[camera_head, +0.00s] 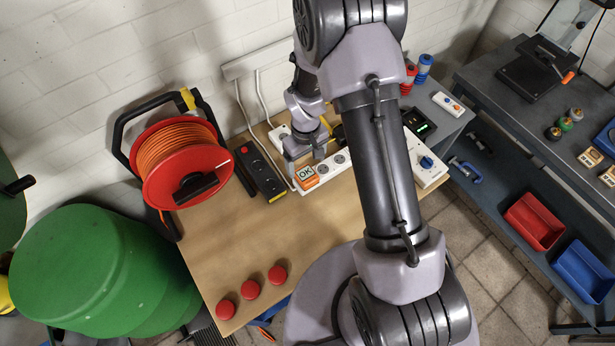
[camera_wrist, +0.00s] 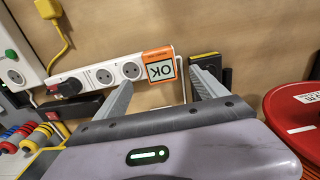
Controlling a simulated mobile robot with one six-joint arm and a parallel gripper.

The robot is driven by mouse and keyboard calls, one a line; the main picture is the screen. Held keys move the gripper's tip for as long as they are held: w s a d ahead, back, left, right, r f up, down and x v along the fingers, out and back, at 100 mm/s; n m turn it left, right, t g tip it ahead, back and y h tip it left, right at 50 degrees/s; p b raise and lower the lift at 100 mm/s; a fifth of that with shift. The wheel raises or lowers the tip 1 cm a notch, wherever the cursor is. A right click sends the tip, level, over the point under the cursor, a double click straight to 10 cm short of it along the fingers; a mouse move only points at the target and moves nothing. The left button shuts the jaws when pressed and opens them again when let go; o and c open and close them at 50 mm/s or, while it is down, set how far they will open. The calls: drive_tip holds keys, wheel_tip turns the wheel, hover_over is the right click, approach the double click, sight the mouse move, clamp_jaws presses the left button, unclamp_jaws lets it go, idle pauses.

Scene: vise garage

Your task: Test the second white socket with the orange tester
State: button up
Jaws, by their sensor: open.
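A white socket strip (camera_head: 335,168) lies on the wooden table, and it also shows in the wrist view (camera_wrist: 88,68). The orange tester (camera_head: 307,178) sits on one end of the strip, its display reading OK; it also shows in the wrist view (camera_wrist: 160,68). Two bare round sockets (camera_wrist: 131,70) (camera_wrist: 104,75) lie beside it, with a black plug (camera_wrist: 68,87) further along the strip. My gripper (camera_head: 308,162) is open, fingers on either side of the tester in the wrist view (camera_wrist: 159,78). I cannot tell whether they touch it.
A black strip (camera_head: 260,172) and red cable reel (camera_head: 180,160) lie left of the tester. Several red domes (camera_head: 250,290) sit at the table's front. The middle of the table (camera_head: 235,235) is clear.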

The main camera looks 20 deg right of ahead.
sight(306, 173)
wheel_tip(306, 173, down, 7)
drive_tip(key=b, duration=0.4)
drive_tip(key=shift+a+r+b, duration=0.1)
drive_tip(key=shift+b, duration=0.3)
drive_tip(key=shift+f, duration=0.2)
drive_tip(key=shift+b, duration=0.5)
drive_tip(key=shift+r, duration=0.1)
drive_tip(key=shift+c, duration=0.4)
clamp_jaws()
drive_tip(key=shift+r, duration=0.1)
